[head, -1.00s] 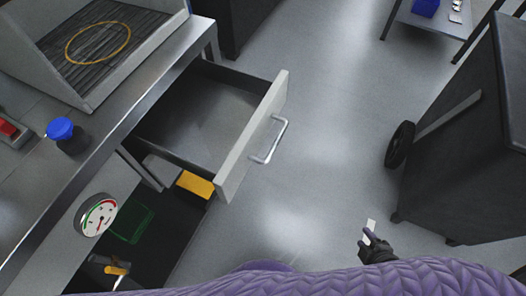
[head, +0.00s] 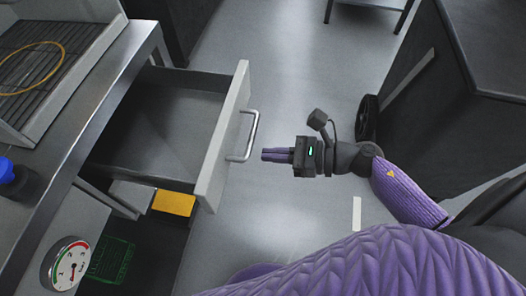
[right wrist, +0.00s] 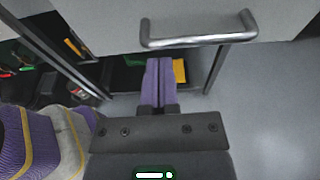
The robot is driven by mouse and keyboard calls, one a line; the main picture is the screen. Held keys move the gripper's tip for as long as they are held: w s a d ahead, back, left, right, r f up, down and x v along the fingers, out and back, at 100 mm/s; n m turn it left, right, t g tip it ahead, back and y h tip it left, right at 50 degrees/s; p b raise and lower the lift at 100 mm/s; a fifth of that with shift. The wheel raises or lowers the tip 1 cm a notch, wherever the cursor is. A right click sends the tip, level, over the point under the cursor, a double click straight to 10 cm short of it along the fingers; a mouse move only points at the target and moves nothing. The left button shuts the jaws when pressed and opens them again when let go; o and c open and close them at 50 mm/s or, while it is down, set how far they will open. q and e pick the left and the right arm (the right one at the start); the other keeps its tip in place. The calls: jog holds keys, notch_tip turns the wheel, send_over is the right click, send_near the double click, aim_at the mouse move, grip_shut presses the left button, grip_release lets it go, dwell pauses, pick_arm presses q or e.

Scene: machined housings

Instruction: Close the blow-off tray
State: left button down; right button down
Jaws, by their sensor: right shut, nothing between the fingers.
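The blow-off tray (head: 165,125) is a grey drawer pulled out from under the bench in the head view, and it looks empty. Its pale front panel (head: 223,135) carries a metal bar handle (head: 250,136). My right gripper (head: 264,155) is shut and empty, its purple fingers pointing at the handle from the right, a small gap apart from it. In the right wrist view the handle (right wrist: 200,40) crosses above the shut fingertips (right wrist: 158,62), with the front panel (right wrist: 110,22) behind it. My left gripper is not in view.
The bench (head: 100,95) holds a grated box (head: 40,65) and a blue-capped container (head: 12,175). A pressure gauge (head: 68,265) sits on the bench front, with a yellow item (head: 174,203) below the tray. A dark wheeled cabinet (head: 450,75) stands right; floor between is clear.

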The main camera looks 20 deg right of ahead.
aim_at(228, 148)
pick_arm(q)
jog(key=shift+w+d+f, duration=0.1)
pick_arm(e)
jog(key=shift+x, duration=1.05)
